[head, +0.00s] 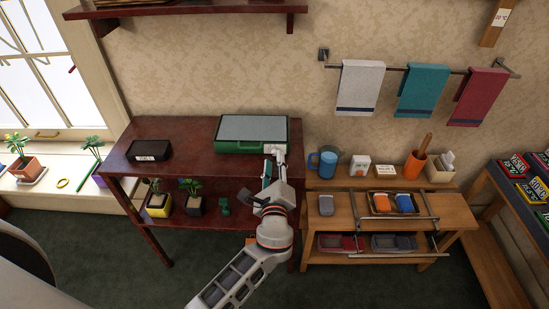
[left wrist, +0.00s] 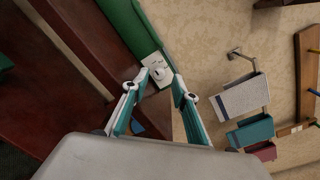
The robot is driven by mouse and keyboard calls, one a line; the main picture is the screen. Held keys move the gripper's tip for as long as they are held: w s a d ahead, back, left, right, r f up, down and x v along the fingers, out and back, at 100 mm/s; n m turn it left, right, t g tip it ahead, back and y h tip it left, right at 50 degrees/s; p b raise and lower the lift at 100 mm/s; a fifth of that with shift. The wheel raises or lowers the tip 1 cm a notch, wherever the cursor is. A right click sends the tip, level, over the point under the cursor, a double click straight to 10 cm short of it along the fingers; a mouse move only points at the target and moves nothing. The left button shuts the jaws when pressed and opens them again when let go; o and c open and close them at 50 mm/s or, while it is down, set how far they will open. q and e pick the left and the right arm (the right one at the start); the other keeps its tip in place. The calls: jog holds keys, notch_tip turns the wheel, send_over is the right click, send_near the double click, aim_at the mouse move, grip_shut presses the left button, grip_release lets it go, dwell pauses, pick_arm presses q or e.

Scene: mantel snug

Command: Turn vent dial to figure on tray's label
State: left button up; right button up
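A green case (head: 252,134) with a grey top stands at the right of the dark red table. A small white fitting with a rounded knob (left wrist: 161,72), which looks like the vent dial, is at the case's edge in the left wrist view. My left gripper (left wrist: 160,86) is open, its teal-and-white fingers on either side of the knob. I cannot tell if they touch it. In the head view my left gripper (head: 271,167) is at the case's front right corner and partly hides it. The dial's figures are not readable. My right gripper is not in view.
A black box (head: 149,150) is on the left of the table, with potted plants (head: 190,187) on the shelf below. A small tag (head: 502,18) hangs upper right.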

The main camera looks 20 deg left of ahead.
aim_at(275, 177)
pick_arm(q)
jog(key=v, duration=0.4)
jog(key=shift+s+d+f, duration=0.2)
jog(key=shift+s+d, duration=0.05)
jog(key=shift+s, duration=0.05)
jog(key=shift+s+d+r, duration=0.1)
jog(key=shift+s, duration=0.2)
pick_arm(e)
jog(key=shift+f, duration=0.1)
pick_arm(q)
jog(key=shift+r, duration=0.15)
